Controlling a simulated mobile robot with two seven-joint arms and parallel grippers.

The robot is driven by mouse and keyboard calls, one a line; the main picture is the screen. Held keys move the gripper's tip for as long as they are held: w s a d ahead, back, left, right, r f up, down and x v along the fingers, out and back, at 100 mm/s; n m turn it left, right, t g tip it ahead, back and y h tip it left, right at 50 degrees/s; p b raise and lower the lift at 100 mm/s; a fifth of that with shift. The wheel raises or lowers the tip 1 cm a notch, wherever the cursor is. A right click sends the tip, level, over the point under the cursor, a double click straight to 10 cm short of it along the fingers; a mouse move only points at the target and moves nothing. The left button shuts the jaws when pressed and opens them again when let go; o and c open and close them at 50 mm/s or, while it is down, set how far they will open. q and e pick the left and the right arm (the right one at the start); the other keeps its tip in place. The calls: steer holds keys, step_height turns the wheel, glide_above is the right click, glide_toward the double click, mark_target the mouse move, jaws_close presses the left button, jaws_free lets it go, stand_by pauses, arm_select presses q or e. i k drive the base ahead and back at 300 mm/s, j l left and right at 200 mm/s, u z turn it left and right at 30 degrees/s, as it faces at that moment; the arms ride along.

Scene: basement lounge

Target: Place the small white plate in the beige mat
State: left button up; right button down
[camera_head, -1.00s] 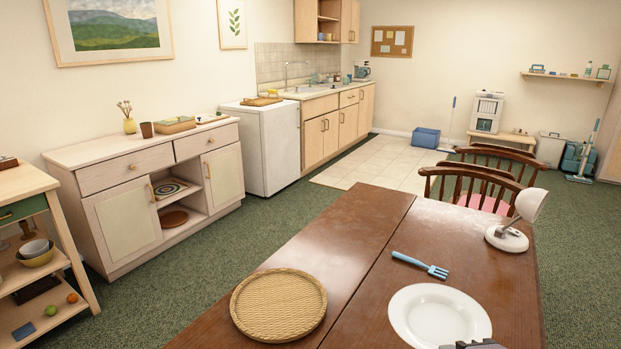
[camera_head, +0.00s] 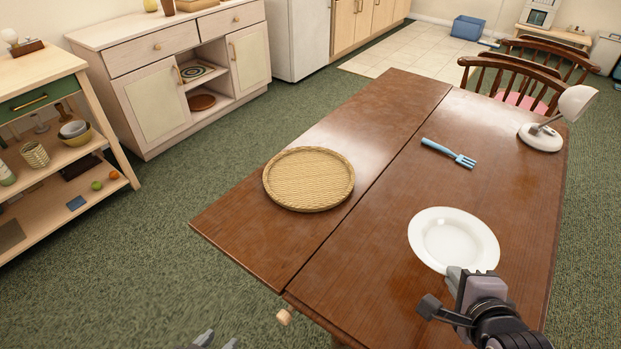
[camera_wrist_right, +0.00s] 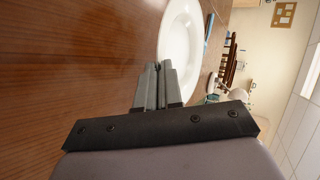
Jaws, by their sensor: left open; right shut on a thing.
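The white plate (camera_head: 453,240) is on the right side of the brown table, near its front. My right gripper (camera_head: 466,275) is shut on the plate's near rim. The right wrist view also shows the plate (camera_wrist_right: 180,40) at the fingertips (camera_wrist_right: 160,68); whether it is lifted I cannot tell. The round beige woven mat (camera_head: 309,179) lies on the table's left part, left of the plate and apart from it, with nothing on it. My left gripper (camera_head: 217,341) is open and empty at the bottom edge, mostly out of view, below the table's front corner.
A blue fork (camera_head: 449,153) lies beyond the plate. A white lamp (camera_head: 541,136) stands at the table's far right. Chairs (camera_head: 515,84) are behind the table. The tabletop between plate and mat is clear. A shelf cart (camera_head: 45,160) stands at the left.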

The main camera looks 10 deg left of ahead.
mark_target(309, 177)
steer(key=j+z, duration=0.1)
steer(key=j, duration=0.3)
steer(key=k+j+z, duration=0.15)
steer(key=j, duration=0.25)
steer(key=j+z, duration=0.1)
steer(key=j, duration=0.3)
steer(key=j+z, duration=0.2)
steer(key=j, duration=0.45)
steer(key=i+j+z, duration=0.1)
steer(key=j, duration=0.2)
steer(key=i+j+z, duration=0.15)
steer(key=j, duration=0.15)
steer(key=i+j+z, duration=0.15)
steer(key=i+j, duration=0.15)
steer(key=i+j+z, duration=0.15)
steer(key=i+j, duration=0.15)
steer(key=j, duration=0.25)
